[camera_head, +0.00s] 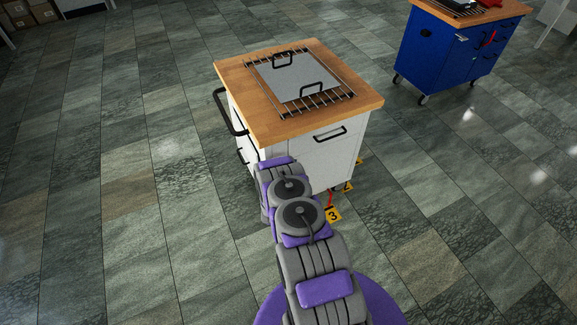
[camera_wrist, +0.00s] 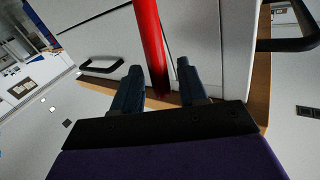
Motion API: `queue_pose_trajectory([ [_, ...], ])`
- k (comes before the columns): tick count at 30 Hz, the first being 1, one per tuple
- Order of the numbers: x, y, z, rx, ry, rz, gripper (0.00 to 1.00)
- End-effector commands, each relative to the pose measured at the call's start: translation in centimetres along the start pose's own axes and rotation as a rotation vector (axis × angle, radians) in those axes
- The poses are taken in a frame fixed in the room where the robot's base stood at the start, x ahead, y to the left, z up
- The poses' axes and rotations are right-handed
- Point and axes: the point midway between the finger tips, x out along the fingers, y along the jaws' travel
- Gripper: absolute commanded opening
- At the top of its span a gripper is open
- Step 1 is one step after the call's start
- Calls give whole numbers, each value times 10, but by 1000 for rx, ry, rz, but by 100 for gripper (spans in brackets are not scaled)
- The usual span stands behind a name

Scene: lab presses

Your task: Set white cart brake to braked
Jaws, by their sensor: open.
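The white cart (camera_head: 318,160) stands in front of me with a wooden top. A red brake lever (camera_head: 330,199) shows low on its near side, beside my arm. In the wrist view the red lever (camera_wrist: 150,45) runs from the top edge down between the fingers of my gripper (camera_wrist: 158,68). My gripper is open, with one finger on each side of the lever. I cannot tell whether either finger touches it. The white cart's panel (camera_wrist: 205,35) is close behind. In the head view my arm hides the gripper.
A metal plate with black handles (camera_head: 297,77) lies on a wire rack on the cart. Yellow tags, one marked 3 (camera_head: 333,214), show by the cart's foot. A black drawer handle (camera_head: 330,134) sticks out. A blue cart (camera_head: 450,50) stands back right. Open tiled floor surrounds.

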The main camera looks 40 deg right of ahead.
Motion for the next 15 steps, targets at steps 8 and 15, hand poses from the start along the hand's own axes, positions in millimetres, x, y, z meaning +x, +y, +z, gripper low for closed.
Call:
queue_pose_trajectory([
  [8,1,1,1,1,-3,0,39],
  [15,1,1,1,1,-3,0,16],
])
